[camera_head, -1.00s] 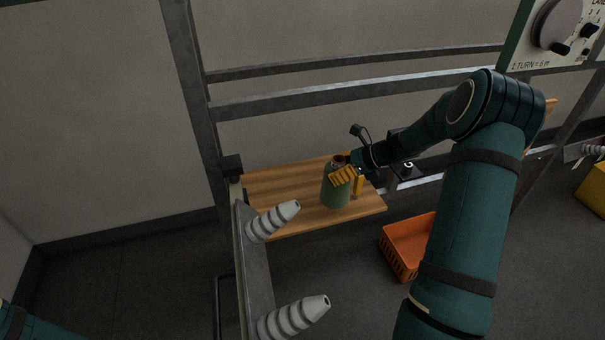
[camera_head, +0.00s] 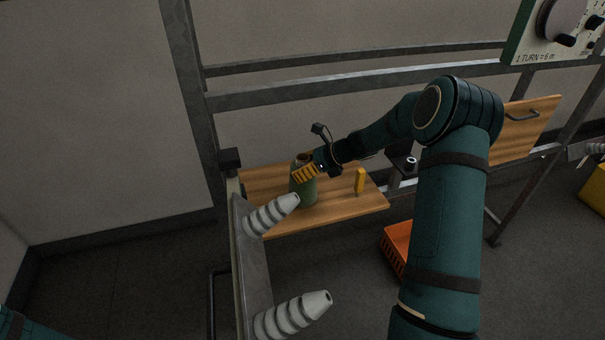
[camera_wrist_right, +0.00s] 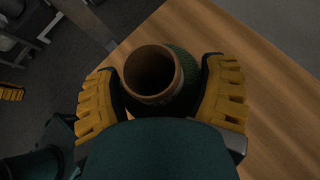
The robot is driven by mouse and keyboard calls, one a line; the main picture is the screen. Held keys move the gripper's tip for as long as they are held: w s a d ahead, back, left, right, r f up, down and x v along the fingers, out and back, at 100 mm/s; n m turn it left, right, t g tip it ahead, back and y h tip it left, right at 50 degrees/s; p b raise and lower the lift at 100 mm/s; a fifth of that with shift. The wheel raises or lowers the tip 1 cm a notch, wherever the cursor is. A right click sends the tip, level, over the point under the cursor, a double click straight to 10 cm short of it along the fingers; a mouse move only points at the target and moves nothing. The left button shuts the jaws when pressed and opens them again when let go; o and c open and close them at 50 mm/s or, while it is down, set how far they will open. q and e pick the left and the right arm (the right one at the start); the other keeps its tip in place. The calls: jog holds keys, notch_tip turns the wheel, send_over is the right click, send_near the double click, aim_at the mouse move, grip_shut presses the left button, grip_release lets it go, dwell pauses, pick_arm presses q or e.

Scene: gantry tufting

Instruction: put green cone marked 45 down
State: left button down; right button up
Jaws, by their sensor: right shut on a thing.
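The green cone (camera_head: 303,190) is upright at the left part of the wooden shelf (camera_head: 345,204). I cannot tell whether its base touches the wood, and no marking on it is readable. My right gripper (camera_head: 304,170) is shut on the cone near its top, with yellow fingers on either side. In the right wrist view, the cone's open brown top (camera_wrist_right: 151,72) sits between the two yellow fingers (camera_wrist_right: 165,95), with green yarn just behind it. My left gripper is out of view; only a piece of my left arm shows at the lower left corner.
Two grey ridged pegs (camera_head: 271,215) (camera_head: 293,314) stick out from a metal rail left of the shelf, the upper one close to the cone. An orange basket (camera_head: 396,252) is below. The shelf's front middle is bare.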

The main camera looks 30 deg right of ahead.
dwell(0.3)
jog(key=o, duration=1.2)
jog(key=p+v, duration=0.2)
jog(key=v, duration=1)
